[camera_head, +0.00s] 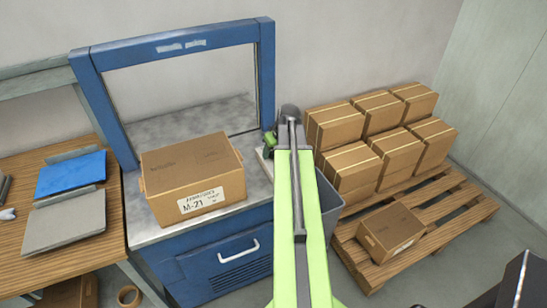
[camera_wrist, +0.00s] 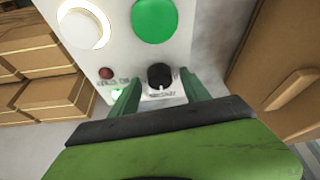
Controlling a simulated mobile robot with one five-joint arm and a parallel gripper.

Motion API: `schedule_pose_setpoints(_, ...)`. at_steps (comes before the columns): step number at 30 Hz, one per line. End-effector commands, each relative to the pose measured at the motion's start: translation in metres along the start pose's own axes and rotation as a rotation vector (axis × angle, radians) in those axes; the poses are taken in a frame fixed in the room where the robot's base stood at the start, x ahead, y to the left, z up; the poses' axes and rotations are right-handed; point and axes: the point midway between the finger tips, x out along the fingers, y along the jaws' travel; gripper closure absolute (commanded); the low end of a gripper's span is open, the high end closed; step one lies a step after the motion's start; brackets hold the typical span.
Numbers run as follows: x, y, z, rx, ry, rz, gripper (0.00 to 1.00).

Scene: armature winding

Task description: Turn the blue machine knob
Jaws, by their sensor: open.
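The blue machine (camera_head: 205,265) stands in the middle of the head view, with a tall blue frame and a grey top. In the wrist view a black knob (camera_wrist: 160,75) with a pale mark sits on a light control panel (camera_wrist: 122,42). My gripper (camera_wrist: 160,88) is open, with one green finger on each side of the knob. I cannot tell whether the fingers touch it. In the head view my gripper (camera_head: 269,142) is at the machine's right side, mostly hidden by my arm, and the knob is hidden there.
A carton (camera_head: 190,172) labelled M-21 sits on the machine top. Several cartons (camera_head: 375,140) stand on a wooden pallet (camera_head: 455,215) at right. The panel also carries a large green button (camera_wrist: 154,20), a white round part (camera_wrist: 83,25) and a small red one (camera_wrist: 105,72).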

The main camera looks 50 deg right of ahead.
Motion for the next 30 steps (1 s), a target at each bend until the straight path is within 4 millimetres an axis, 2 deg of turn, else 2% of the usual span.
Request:
schedule_pose_setpoints(5, -0.0015, -0.0004, -0.0006, 0.000, 0.000, 0.000, 0.47)
schedule_pose_setpoints(17, -0.0012, -0.0009, -0.0009, -0.001, 0.000, -0.001, 0.99)
schedule_pose_setpoints(30, -0.0013, -0.0020, -0.0004, 0.064, 0.000, 0.026, 1.00)
